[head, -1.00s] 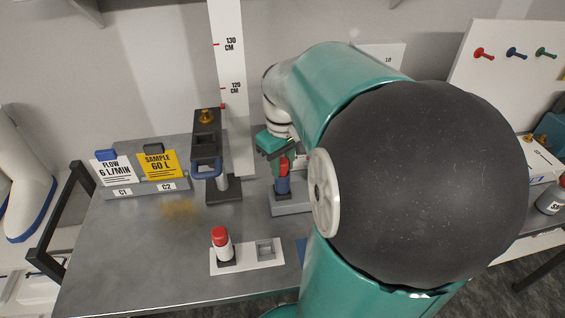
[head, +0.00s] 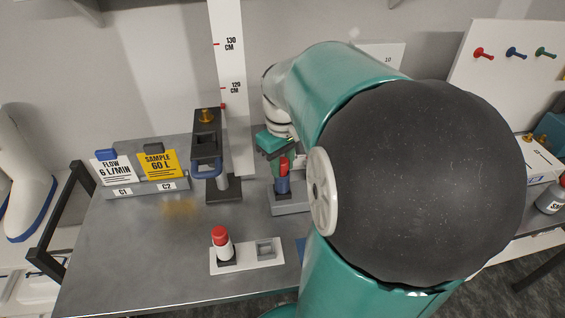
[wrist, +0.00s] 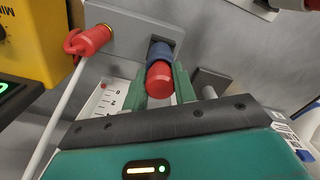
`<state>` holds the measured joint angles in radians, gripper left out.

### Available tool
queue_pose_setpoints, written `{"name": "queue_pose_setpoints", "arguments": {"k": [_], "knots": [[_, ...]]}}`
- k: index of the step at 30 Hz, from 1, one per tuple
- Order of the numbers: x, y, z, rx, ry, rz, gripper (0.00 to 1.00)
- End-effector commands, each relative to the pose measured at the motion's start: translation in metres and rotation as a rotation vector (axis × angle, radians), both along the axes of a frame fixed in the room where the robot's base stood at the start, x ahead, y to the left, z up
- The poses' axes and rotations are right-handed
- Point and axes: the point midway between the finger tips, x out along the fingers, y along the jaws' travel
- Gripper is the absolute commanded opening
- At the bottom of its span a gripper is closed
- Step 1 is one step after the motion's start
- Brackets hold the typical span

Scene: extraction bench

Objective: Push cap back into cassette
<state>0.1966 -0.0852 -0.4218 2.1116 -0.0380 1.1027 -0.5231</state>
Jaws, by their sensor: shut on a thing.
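My gripper (wrist: 161,88) is shut, its green fingers on either side of a red and blue cylinder. The red end, which looks like the cap (wrist: 159,80), faces me in the wrist view. The blue part (wrist: 160,52) is behind it, at a slot in a grey block (wrist: 133,25). Whether cap and blue part are fully pressed together cannot be told. In the head view red (head: 284,164) and blue (head: 283,185) parts show beside my gripper, above a grey base (head: 292,206). My arm hides much of that area.
A red-topped white cylinder (head: 221,243) stands on a white plate (head: 247,261) with an empty square socket. A black stand (head: 207,160) is left of my gripper. A red plug (wrist: 90,40) with a white hose is close left in the wrist view. The bench's left front is clear.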

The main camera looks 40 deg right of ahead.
Motion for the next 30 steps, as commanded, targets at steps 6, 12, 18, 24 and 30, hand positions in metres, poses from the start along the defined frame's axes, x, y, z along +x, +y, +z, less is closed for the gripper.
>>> {"name": "queue_pose_setpoints", "arguments": {"k": [6, 12, 18, 24, 30], "knots": [[-0.002, 0.002, -0.010, 0.005, 0.015, 0.000, 0.46], [-0.002, 0.002, -0.008, 0.006, 0.013, -0.001, 0.52], [-0.001, 0.003, 0.016, 0.006, 0.009, 0.002, 0.52], [-0.001, 0.001, 0.062, 0.000, 0.000, 0.001, 0.52], [-0.002, 0.001, 0.106, -0.002, -0.003, 0.001, 0.52]]}}
